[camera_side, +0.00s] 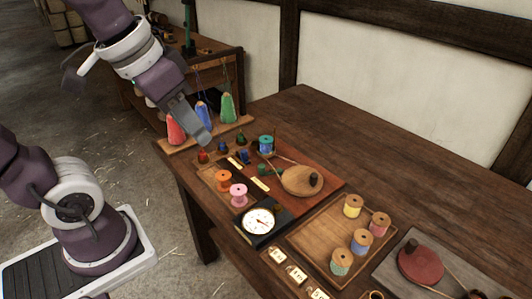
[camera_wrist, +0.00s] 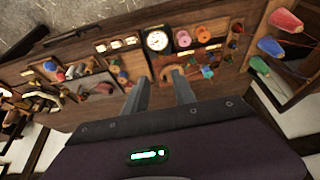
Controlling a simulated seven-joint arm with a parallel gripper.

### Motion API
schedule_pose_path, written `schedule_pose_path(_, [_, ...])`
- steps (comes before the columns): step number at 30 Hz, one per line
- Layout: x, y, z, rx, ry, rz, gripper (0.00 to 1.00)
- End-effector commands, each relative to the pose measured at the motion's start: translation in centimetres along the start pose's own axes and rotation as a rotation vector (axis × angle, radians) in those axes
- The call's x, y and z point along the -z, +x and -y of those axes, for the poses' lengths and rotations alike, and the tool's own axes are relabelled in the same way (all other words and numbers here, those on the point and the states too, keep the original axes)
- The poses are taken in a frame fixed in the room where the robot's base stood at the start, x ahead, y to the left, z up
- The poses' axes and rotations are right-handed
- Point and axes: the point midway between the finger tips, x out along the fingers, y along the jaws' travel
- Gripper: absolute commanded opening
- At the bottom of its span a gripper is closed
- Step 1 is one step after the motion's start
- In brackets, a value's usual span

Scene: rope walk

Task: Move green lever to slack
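A small dark green knob (camera_side: 263,170), which looks like the green lever, stands on the reddish-brown board (camera_side: 322,182) just left of a round wooden disc (camera_side: 299,181). A small blue knob (camera_side: 244,157) stands beside it. Cream labels (camera_side: 260,184) lie near these knobs, too small to read. The lever's exact setting cannot be told. My gripper (camera_side: 206,137) is above the far left end of the board, clear of the knobs in the side view. In the wrist view, my gripper (camera_wrist: 160,77) has its fingers apart with nothing held; the wooden disc shows beyond them.
A teal spool (camera_side: 266,144), orange spool (camera_side: 223,179) and pink spool (camera_side: 239,194) stand around the knobs. A white dial (camera_side: 258,221) is at the front. A spool tray (camera_side: 316,245) lies to the right.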

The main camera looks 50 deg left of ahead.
Motion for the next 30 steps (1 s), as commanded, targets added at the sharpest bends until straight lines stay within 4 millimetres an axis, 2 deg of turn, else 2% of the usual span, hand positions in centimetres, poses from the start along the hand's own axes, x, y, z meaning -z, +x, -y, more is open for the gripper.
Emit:
schedule_pose_path(1, [2.9,1.3,0.8,0.005,-0.010,0.050,0.32])
schedule_pose_path(3, [6.9,3.8,2.2,0.011,-0.019,0.113,0.32])
schedule_pose_path(5, [9.9,6.8,3.7,0.014,-0.027,0.165,0.32])
schedule_pose_path(6, [11.6,9.1,4.8,0.015,-0.033,0.200,0.32])
schedule_pose_path(10, [15.1,17.7,8.8,0.015,-0.044,0.306,0.32])
schedule_pose_path(12, [15.6,21.9,10.7,0.012,-0.048,0.351,0.32])
schedule_pose_path(15, [15.5,26.3,12.4,0.008,-0.051,0.393,0.32])
schedule_pose_path(16, [15.4,27.1,12.8,0.006,-0.050,0.402,0.32])
schedule_pose_path(18, [15.3,28.4,13.2,0.004,-0.051,0.413,0.32])
schedule_pose_path(23, [14.6,30.1,13.3,0.003,-0.050,0.419,0.32])
schedule_pose_path(30, [12.7,34.2,13.3,0.003,-0.051,0.419,0.32])
